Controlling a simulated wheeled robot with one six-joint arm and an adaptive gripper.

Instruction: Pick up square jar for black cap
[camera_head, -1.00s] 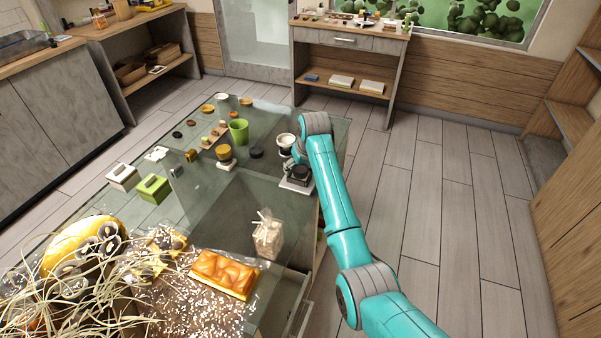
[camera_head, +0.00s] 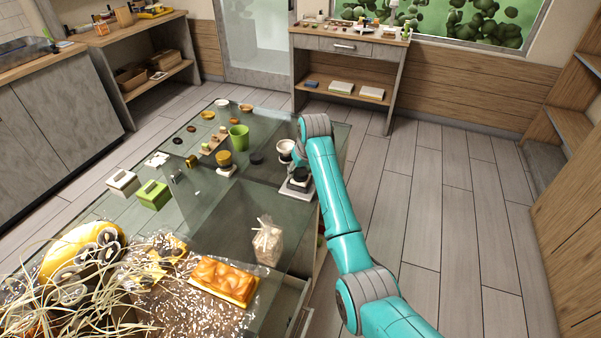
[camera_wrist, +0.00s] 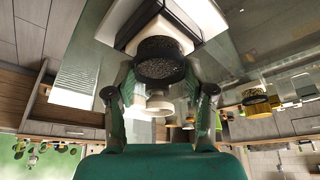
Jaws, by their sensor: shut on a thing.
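In the wrist view, a dark, speckled round piece (camera_wrist: 162,58) sits between the tips of my gripper (camera_wrist: 161,82), which is shut on it. A white, black-edged square body (camera_wrist: 178,20) lies directly beyond the piece; I cannot tell whether they are one object. In the head view, my gripper is mostly hidden by my wrist, beside a white square base (camera_head: 296,188) with a dark round piece on it at the table's right edge. A black round cap-like disc (camera_head: 256,158) lies on the glass table to the left. No jar is clearly identifiable as the square one.
A white bowl-like vessel (camera_head: 286,148) stands close to my wrist. A green cup (camera_head: 239,136), a gold-topped jar (camera_head: 224,160) and green and white boxes (camera_head: 152,194) stand further left. A wrapped bag (camera_head: 267,242) is nearer. Floor to the right is clear.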

